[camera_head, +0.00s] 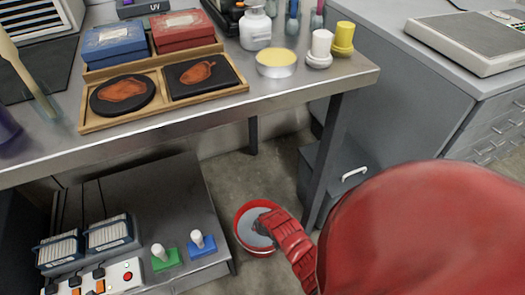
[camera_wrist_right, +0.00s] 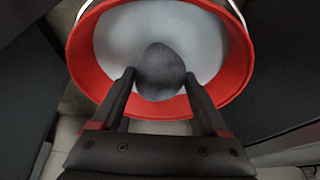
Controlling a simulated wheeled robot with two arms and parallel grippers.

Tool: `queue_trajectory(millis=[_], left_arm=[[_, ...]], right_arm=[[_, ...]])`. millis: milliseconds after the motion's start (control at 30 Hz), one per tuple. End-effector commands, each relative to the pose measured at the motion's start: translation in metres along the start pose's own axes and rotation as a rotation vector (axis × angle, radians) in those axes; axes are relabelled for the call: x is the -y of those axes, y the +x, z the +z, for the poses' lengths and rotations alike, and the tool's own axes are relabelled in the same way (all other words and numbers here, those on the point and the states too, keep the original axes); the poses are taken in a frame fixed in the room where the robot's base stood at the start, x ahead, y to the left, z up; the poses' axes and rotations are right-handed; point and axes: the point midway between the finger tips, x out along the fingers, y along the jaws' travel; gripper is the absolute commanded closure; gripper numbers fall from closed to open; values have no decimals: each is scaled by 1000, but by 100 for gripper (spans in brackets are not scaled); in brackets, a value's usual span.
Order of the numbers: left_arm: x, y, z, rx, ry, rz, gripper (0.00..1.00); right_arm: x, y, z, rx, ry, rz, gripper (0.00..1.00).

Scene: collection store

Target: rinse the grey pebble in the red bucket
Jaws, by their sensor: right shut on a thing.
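The red bucket (camera_head: 241,236) stands on the floor under the table and holds pale grey liquid. It also shows in the right wrist view (camera_wrist_right: 238,72). My right gripper (camera_wrist_right: 160,80) is shut on the grey pebble (camera_wrist_right: 160,72), with a fingertip on each side of it. The pebble is over or in the liquid at the bucket's near side; I cannot tell how deep it is. In the head view my right gripper (camera_head: 262,222) reaches into the bucket's opening and the pebble is hard to make out. My left gripper is not in view.
The metal table (camera_head: 300,92) above carries a wooden tray (camera_head: 165,112), red and blue boxes, bottles and a yellow-topped tin (camera_head: 276,64). A low grey cabinet (camera_head: 165,205) stands left of the bucket, a grey drawer unit (camera_head: 340,170) to its right.

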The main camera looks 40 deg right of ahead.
Motion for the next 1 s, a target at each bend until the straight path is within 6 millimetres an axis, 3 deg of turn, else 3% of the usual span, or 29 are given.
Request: queue_trajectory(millis=[1000], left_arm=[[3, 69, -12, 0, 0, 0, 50]], right_arm=[[1, -73, -31, -3, 0, -1, 100]])
